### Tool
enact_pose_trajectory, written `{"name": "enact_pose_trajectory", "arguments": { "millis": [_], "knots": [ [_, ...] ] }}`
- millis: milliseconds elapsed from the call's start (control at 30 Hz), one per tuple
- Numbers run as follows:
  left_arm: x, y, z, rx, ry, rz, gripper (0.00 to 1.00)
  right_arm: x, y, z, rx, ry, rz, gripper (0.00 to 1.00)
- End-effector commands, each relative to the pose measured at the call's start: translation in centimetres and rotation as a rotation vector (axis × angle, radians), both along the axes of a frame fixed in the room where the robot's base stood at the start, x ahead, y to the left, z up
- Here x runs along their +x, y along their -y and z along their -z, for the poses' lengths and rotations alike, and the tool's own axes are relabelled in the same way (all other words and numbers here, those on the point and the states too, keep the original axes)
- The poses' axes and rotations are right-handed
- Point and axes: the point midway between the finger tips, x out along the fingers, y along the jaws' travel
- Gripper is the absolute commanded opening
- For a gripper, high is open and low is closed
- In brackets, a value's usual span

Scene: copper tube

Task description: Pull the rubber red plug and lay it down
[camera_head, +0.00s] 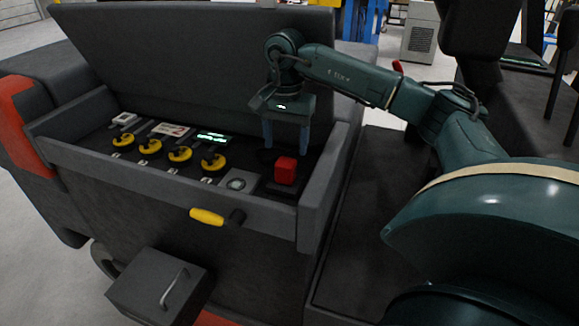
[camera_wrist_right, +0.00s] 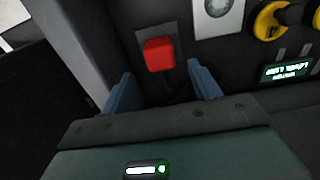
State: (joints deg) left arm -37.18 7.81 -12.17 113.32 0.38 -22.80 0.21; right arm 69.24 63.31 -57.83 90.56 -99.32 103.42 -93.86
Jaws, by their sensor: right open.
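The red plug (camera_head: 286,169) is a small red block seated on a grey plate at the right end of the sunken panel. It also shows in the right wrist view (camera_wrist_right: 159,54), upper middle, on its grey plate. My right gripper (camera_head: 286,143) hangs above and behind the plug with its blue fingers pointing down. In the right wrist view its two fingers (camera_wrist_right: 163,82) are spread wide, with nothing held between them. The plug lies just beyond the fingertips, apart from them as far as I can tell. My left gripper is not in view.
The panel has a raised grey rim (camera_head: 170,177) and an upright lid behind. Several yellow knobs (camera_head: 180,154) and a round-faced grey plate (camera_head: 238,181) lie left of the plug. A yellow handle (camera_head: 207,217) sticks out in front. A dark flat surface (camera_head: 365,200) lies right of the panel.

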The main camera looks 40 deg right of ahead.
Motion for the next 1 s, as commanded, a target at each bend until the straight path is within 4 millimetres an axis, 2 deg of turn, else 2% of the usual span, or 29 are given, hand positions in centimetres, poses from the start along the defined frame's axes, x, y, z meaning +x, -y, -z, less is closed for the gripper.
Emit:
{"name": "enact_pose_trajectory", "arguments": {
  "millis": [267,500,800,1000],
  "knots": [
    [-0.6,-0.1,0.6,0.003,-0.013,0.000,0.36,0.0,0.0,0.3,0.000,0.000,0.000,0.62],
    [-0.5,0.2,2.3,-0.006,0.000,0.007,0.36,0.0,0.0,3.1,0.000,0.000,0.000,0.62],
    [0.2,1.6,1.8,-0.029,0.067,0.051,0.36,0.0,0.0,6.9,0.001,-0.002,0.000,0.62],
    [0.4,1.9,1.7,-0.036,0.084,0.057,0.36,0.0,0.0,8.1,0.001,0.000,0.000,0.62]
  ]
}}
